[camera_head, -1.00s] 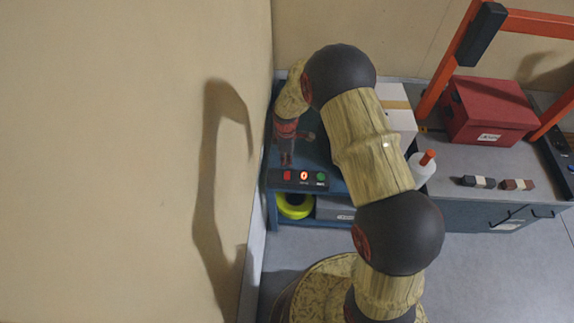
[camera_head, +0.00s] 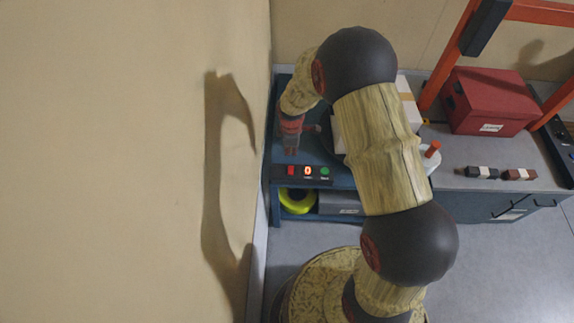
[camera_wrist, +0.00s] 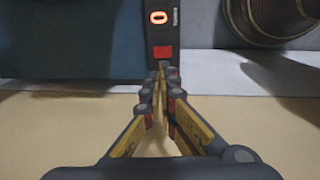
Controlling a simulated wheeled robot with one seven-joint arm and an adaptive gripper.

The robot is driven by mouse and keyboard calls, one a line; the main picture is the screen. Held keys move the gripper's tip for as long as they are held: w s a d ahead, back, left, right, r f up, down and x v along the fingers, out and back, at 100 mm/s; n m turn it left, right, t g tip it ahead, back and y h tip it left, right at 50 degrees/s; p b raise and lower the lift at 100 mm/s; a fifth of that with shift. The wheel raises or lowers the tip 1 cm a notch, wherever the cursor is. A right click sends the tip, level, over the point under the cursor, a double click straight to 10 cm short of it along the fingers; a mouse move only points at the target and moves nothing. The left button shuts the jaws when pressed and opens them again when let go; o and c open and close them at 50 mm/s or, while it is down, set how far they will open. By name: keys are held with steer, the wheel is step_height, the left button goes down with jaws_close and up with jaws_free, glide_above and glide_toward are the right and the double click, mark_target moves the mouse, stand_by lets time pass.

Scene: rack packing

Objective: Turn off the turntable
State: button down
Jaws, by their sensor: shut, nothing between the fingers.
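The turntable's control panel (camera_head: 303,172) sits at the front edge of the blue bench. It has a red button (camera_head: 291,170) on the left, a lit display (camera_head: 308,171) reading 0, and a green button (camera_head: 325,171) on the right. In the wrist view the red button (camera_wrist: 163,52) lies just beyond my fingertips, below the display (camera_wrist: 158,17). My gripper (camera_head: 291,150) is shut and empty, just behind the red button in the head view; a small gap shows. In the wrist view my gripper (camera_wrist: 167,72) points at the panel.
A wall (camera_head: 130,160) stands close on the left. A yellow-green ring (camera_head: 297,201) lies on the shelf under the panel. A white box (camera_head: 409,105) is partly behind my arm. A red box (camera_head: 490,102) and small blocks sit on the grey counter to the right.

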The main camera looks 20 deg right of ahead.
mark_target(291, 172)
steer(key=f+b, duration=0.1)
steer(key=f, duration=0.3)
steer(key=w+f+b, duration=0.1)
steer(key=f, duration=0.4)
steer(key=f+b, duration=0.1)
steer(key=f, duration=0.4)
steer(key=shift+w+d+b, duration=0.25)
steer(key=shift+w+b, duration=0.05)
steer(key=shift+b, duration=0.1)
steer(key=shift+w+d+p, duration=0.1)
steer(key=shift+w+p, duration=0.05)
steer(key=shift+p, duration=0.25)
steer(key=shift+f+g, duration=0.25)
steer(key=shift+g, duration=0.15)
steer(key=shift+s+a+p, duration=0.3)
steer(key=shift+s+p, duration=0.1)
steer(key=shift+s, duration=0.4)
steer(key=shift+r, duration=0.1)
